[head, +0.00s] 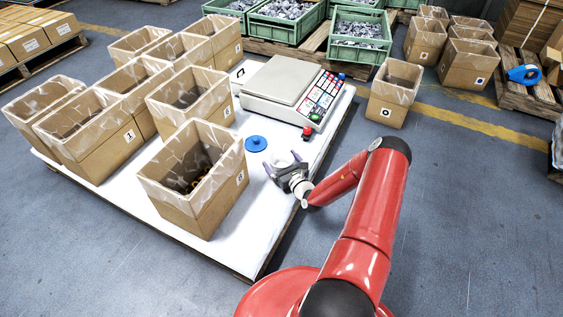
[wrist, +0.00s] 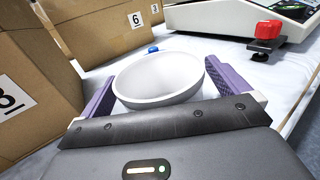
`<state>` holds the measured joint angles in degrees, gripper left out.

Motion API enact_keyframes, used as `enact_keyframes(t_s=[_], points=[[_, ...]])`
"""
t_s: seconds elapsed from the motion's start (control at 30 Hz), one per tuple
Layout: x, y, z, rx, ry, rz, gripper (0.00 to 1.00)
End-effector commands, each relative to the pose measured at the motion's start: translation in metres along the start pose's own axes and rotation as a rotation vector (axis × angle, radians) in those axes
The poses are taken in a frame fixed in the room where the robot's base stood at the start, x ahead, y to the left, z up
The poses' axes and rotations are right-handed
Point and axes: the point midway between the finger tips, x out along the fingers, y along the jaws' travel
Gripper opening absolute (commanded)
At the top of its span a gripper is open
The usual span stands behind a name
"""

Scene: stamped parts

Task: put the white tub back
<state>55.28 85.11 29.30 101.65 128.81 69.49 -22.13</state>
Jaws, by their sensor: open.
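The white tub (head: 281,158) stands open-topped on the white table, near its right edge in the head view. In the wrist view the tub (wrist: 160,80) sits between the two purple finger pads. My gripper (head: 284,166) is open around it, one finger on each side. A narrow gap seems to show at the right finger; I cannot tell whether the left finger touches. The tub's lower front is hidden behind the dark gripper body. A blue disc (head: 256,143) lies flat on the table just beyond the tub; its edge shows in the wrist view (wrist: 152,49).
A lined carton (head: 213,207) with dark parts stands left of my gripper. Several more cartons fill the table's left side. Bare tabletop (head: 240,222) shows in front.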

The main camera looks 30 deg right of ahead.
Motion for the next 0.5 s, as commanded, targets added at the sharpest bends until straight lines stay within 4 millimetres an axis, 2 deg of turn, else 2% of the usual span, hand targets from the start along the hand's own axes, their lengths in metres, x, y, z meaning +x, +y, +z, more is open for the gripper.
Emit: enact_keyframes(t_s=[0.1, 0.17, 0.27, 0.5], points=[[0.000, 0.000, 0.006, 0.000, 0.000, 0.000, 1.00], [-0.007, -0.001, 0.003, 0.001, 0.002, -0.001, 1.00], [-0.024, -0.001, 0.004, 0.002, 0.002, -0.001, 1.00], [-0.077, -0.001, 0.004, 0.002, 0.002, -0.001, 1.00]])
